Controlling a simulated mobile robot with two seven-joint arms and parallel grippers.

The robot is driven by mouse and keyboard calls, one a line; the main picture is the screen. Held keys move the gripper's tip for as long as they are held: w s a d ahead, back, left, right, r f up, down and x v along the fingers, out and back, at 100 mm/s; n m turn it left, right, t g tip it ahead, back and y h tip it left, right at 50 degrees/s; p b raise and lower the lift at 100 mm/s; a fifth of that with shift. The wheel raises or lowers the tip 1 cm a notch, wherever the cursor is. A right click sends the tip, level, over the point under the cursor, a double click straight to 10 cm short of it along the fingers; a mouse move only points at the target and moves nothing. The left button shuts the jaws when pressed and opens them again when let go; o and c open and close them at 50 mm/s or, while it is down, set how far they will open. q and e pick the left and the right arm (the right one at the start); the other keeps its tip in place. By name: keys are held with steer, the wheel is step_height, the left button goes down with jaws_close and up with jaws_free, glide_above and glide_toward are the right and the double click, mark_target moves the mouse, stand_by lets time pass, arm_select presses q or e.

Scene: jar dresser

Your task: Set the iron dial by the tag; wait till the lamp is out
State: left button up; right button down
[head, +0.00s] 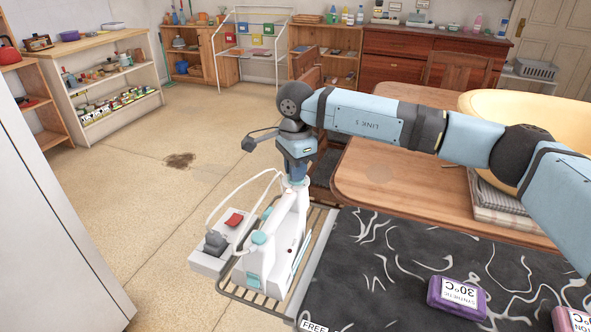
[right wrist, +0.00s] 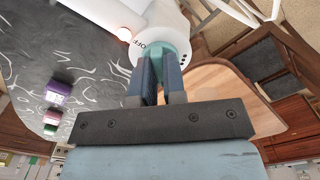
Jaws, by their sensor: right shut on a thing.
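The white iron (head: 268,250) with teal parts stands on the wire rack at the end of the dark patterned ironing board (head: 375,270). My right gripper (head: 297,180) is over the iron's top, pointing down. In the right wrist view my right gripper (right wrist: 160,78) is shut on the teal dial (right wrist: 160,48), with "OFF" printed beside it on the white body. A small red lamp (right wrist: 124,34) glows near the dial. A purple folded cloth (head: 457,298) bears a white tag (head: 460,292) reading "SYNTHETIC 30°C", upside down. My left gripper is out of view.
A white socket block (head: 212,262) with a red switch (head: 234,219) and a plugged-in cord sits left of the iron. A pink tagged bundle (head: 562,320) lies at the right edge. A wooden table (head: 400,180) with a yellow basin (head: 535,110) stands behind the board.

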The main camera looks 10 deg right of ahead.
stand_by(0.3)
steer(key=c, duration=1.2)
jaws_free()
steer(key=shift+s, duration=0.1)
steer(key=shift+r, duration=0.1)
step_height(320, 180, up, 14)
steer(key=shift+f+p, duration=0.15)
steer(key=shift+p, duration=0.2)
